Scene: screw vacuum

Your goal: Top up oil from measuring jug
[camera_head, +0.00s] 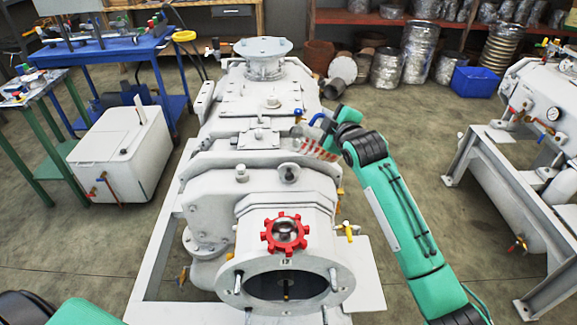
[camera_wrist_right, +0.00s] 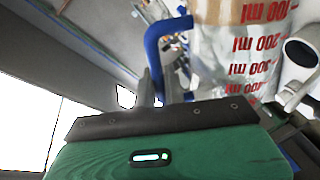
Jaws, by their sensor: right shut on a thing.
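The measuring jug (camera_head: 318,148) is clear with red markings and a blue handle. It is tilted above the middle of the big white pump (camera_head: 225,205). In the right wrist view the jug (camera_wrist_right: 238,60) shows its ml marks upside down, with an amber-brown band by the 100 ml mark. My right gripper (camera_head: 322,122) is shut on the jug's blue handle (camera_wrist_right: 153,55). A round fitting (camera_head: 288,173) is on the pump below the jug; I cannot tell whether oil flows. A red toothed ring (camera_head: 284,233) surrounds a round glass on the pump's front. My left gripper is out of view.
A white tank (camera_head: 122,150) and blue table (camera_head: 100,48) stand on the left. A second white machine (camera_head: 545,110) stands on the right. A blue bin (camera_head: 474,82) and wrapped metal parts are at the back. Bare floor lies between the machines.

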